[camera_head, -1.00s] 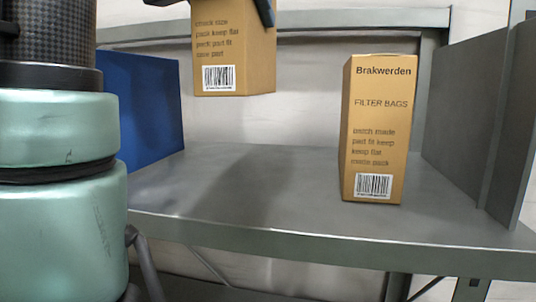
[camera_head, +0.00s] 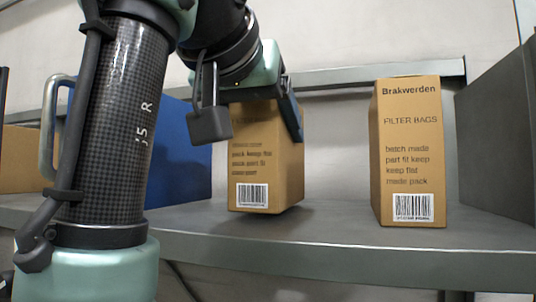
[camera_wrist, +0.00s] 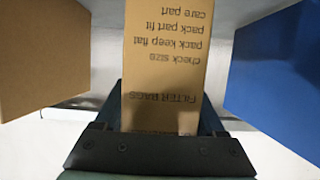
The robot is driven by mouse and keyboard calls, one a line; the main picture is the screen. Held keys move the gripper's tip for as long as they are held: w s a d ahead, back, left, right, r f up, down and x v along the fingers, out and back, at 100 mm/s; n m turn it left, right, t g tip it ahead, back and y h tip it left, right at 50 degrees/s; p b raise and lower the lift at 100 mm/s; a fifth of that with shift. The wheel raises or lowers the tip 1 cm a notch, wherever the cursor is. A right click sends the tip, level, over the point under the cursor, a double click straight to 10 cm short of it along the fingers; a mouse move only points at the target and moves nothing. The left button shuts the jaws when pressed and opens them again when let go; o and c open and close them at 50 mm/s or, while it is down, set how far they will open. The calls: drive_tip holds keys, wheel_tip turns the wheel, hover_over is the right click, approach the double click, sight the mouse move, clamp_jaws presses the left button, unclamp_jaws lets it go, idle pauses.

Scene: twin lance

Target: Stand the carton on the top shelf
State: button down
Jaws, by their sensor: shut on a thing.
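My gripper (camera_head: 252,118) is shut on a tan carton (camera_head: 262,172), one dark finger on each side of its top. The carton hangs upright, or nearly so, with its printed face and barcode towards the head camera. Its bottom is at or just above the grey shelf (camera_head: 350,245); I cannot tell whether it touches. My gripper covers its upper front in the head view. In the wrist view the held carton (camera_wrist: 165,60) runs up the middle between the fingers, its print upside down.
A matching "Brakwerden" filter bags carton (camera_head: 410,150) stands upright to the right, with a gap between. A blue panel (camera_head: 180,155) stands to the left and a grey divider (camera_head: 500,140) at the far right. Another tan box (camera_head: 22,160) sits at the far left.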

drive_tip(key=shift+w+f, duration=0.15)
drive_tip(key=shift+f, duration=0.15)
drive_tip(key=shift+f, duration=0.15)
unclamp_jaws()
drive_tip(key=shift+r, duration=0.2)
drive_tip(key=b+v, duration=0.4)
drive_tip(key=v, duration=0.7)
drive_tip(key=shift+a+f, duration=0.1)
drive_tip(key=shift+s+r, duration=0.3)
drive_tip(key=shift+s, duration=0.2)
drive_tip(key=shift+a, duration=0.1)
